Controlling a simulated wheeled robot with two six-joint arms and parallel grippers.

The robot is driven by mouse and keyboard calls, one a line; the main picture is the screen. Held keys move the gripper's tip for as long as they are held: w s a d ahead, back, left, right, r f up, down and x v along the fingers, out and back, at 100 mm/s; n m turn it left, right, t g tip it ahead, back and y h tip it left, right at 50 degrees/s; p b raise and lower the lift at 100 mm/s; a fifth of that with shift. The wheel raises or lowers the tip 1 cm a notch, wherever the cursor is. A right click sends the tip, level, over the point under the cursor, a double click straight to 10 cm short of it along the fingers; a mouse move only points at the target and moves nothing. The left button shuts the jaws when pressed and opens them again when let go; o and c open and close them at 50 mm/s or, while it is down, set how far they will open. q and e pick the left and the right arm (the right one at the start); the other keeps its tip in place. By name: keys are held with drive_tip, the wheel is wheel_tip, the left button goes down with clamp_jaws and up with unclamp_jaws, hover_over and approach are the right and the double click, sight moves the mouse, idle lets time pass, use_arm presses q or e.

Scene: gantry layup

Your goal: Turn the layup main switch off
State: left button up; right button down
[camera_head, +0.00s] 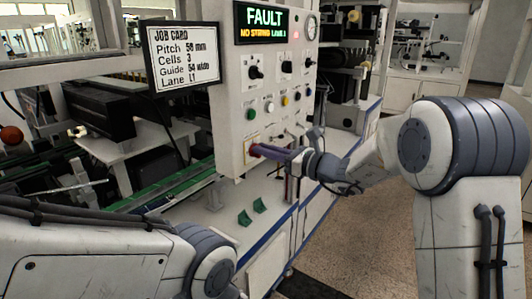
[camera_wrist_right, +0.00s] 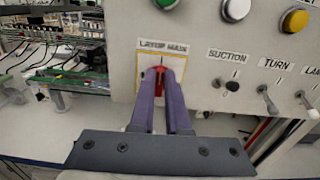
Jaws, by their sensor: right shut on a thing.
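The layup main switch (camera_wrist_right: 159,79) is a red handle in a yellow-framed square under the label "LAYUP MAIN" on the white control panel (camera_head: 233,95). In the right wrist view, the two purple fingers of my right gripper (camera_wrist_right: 160,84) are shut on the red handle, one on each side. The fingers partly hide the handle. In the head view, my right gripper (camera_head: 256,150) reaches the panel's lower part and covers the switch. My left arm shows at the lower left, but its gripper is out of view.
Toggles labelled "SUCTION" (camera_wrist_right: 225,85) and "TURN" (camera_wrist_right: 266,99) stick out close to the right of the switch. Green, white and yellow buttons (camera_wrist_right: 295,20) sit above. A display (camera_head: 262,23) reads "FAULT". Green brackets (camera_head: 244,218) stand on the ledge below.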

drive_tip(key=n+b, duration=0.5)
drive_tip(key=b, duration=0.3)
drive_tip(key=f+n+b, duration=0.1)
drive_tip(key=n+b, duration=0.4)
drive_tip(key=b, duration=0.3)
drive_tip(key=s+n+b, duration=0.1)
drive_tip(key=n+b, duration=0.4)
drive_tip(key=b, duration=0.3)
drive_tip(key=shift+a+f+b, duration=0.3)
drive_tip(key=shift+b, duration=0.05)
drive_tip(key=shift+n+b, duration=1.3)
drive_tip(key=shift+r, duration=0.1)
drive_tip(key=c, duration=0.9)
unclamp_jaws()
drive_tip(key=shift+r, duration=0.1)
drive_tip(key=v, duration=1)
drive_tip(key=shift+s+d, duration=0.15)
drive_tip(key=shift+d, duration=0.05)
